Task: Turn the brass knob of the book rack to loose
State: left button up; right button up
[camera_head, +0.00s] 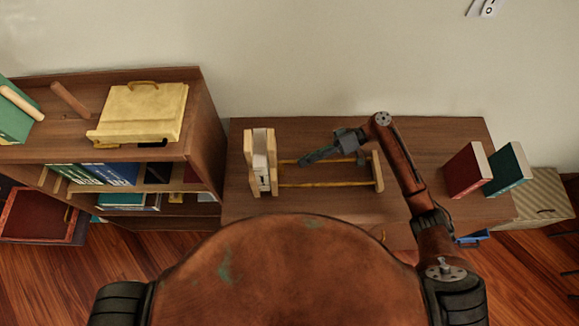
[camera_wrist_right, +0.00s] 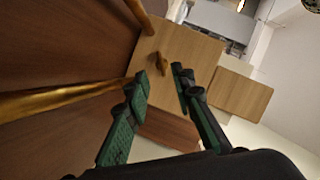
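The book rack stands on the brown cabinet, with wooden end panels (camera_head: 379,170) and brass rails (camera_head: 325,184). A pale book (camera_head: 260,160) stands between panels at its left. My right gripper (camera_head: 306,159) is above the rack, fingers pointing left. In the right wrist view, my right gripper (camera_wrist_right: 161,80) is open and empty. Just beyond its fingertips is the brass knob (camera_wrist_right: 157,63), on the face of a light wooden panel (camera_wrist_right: 190,50); a gap seems to remain. The knob cannot be made out in the head view. My left gripper is not in view.
A red book (camera_head: 465,170) and a green book (camera_head: 507,169) stand at the cabinet's right end. A bookshelf (camera_head: 208,130) rises on the left, with a yellow box (camera_head: 142,110) on top. A brass rail (camera_wrist_right: 60,100) runs close to my right gripper.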

aim_at(282, 169)
jog(key=x, duration=0.6)
jog(key=shift+a, duration=0.15)
grip_shut()
